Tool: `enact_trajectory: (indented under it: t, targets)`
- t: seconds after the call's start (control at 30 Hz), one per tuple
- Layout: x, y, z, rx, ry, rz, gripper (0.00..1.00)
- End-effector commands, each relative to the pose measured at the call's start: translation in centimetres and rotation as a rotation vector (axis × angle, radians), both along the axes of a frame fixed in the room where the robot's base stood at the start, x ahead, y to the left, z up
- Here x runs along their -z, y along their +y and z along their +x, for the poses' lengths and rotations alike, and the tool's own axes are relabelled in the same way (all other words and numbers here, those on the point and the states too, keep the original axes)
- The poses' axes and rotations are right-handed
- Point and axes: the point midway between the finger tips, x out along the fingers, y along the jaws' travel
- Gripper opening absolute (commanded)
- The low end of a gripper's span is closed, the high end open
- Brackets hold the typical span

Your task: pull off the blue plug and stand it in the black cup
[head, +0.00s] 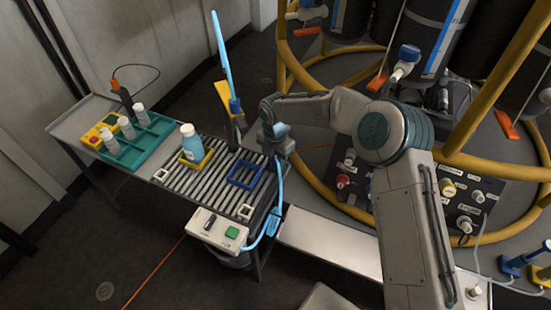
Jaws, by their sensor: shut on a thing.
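My gripper (278,147) points down beside the right edge of the roller table. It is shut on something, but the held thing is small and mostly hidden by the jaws. A light-blue hose (277,190) runs down from just below the gripper to the table's front right corner. I cannot tell if they are joined. A blue collar (235,105) under an upright light-blue strip stands at the table's far side, left of my gripper. I cannot tell if any of these is the blue plug. I cannot make out the black cup.
A teal rack (130,150) with white-capped bottles is at left. A black connector panel (400,190) and yellow rails are at right.

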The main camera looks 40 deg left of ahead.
Motion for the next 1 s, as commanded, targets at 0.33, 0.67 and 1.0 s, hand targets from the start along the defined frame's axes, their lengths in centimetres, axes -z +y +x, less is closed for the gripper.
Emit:
enact_trajectory:
  t: [0.33, 0.67, 1.0]
  targets:
    - [-1.4, -0.1, 0.0, 0.000, 0.002, -0.001, 0.00]
    - [-2.8, 0.0, 0.0, 0.000, 0.001, 0.000, 0.00]
    - [-3.5, 0.0, 0.0, 0.000, 0.001, -0.001, 0.00]
